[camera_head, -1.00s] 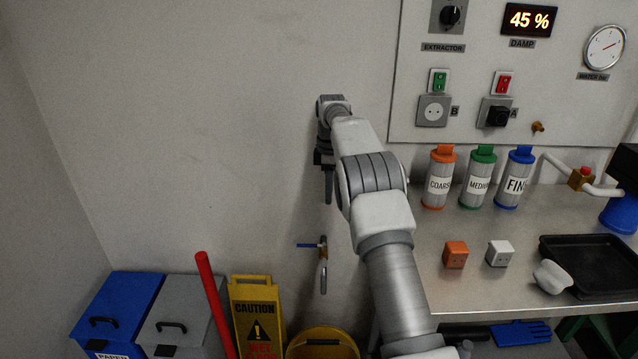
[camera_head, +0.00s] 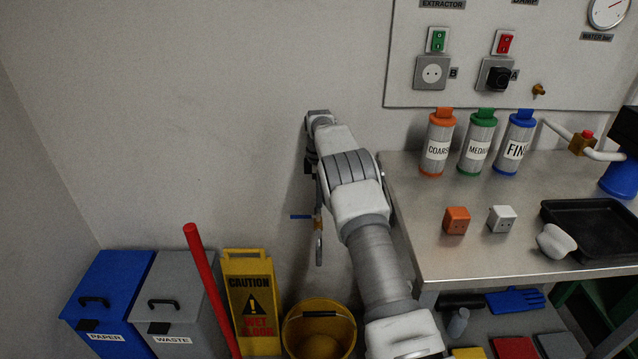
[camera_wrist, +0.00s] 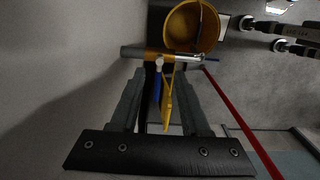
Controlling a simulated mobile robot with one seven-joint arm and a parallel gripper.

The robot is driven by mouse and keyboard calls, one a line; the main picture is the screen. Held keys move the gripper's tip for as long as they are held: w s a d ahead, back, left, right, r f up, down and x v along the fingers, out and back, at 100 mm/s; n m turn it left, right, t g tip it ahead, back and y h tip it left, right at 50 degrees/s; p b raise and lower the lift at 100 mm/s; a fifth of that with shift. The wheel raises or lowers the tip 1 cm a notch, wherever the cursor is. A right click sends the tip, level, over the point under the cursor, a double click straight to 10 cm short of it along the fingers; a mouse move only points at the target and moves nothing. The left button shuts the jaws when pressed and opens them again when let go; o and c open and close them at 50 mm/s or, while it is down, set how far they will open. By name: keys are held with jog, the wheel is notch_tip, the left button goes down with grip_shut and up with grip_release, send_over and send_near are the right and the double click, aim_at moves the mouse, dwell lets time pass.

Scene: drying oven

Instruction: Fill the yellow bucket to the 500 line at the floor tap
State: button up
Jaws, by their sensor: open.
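The yellow bucket (camera_head: 292,335) stands on the floor below the tap, its open top facing up; I cannot make out the 500 line or any water. It also shows at the top of the wrist view (camera_wrist: 180,22). The floor tap (camera_head: 318,243) is on the wall, with a blue lever (camera_head: 300,217) pointing left and a spout hanging down. My gripper (camera_head: 316,192) is open just above the tap. In the wrist view the blue lever (camera_wrist: 157,84) lies between the open fingers (camera_wrist: 158,76), apparently without being gripped.
A yellow caution sign (camera_head: 250,290), a red pole (camera_head: 205,275), and blue paper (camera_head: 105,290) and grey waste (camera_head: 175,290) bins stand left of the bucket. A metal bench (camera_head: 420,225) with canisters, blocks and a black tray is to the right of my arm.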

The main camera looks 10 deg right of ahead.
aim_at(306, 217)
notch_tip(306, 217, down, 6)
jog(key=shift+f+b, duration=0.1)
jog(key=shift+b, duration=0.45)
grip_shut()
jog(key=shift+n, duration=1.7)
dwell(5.1)
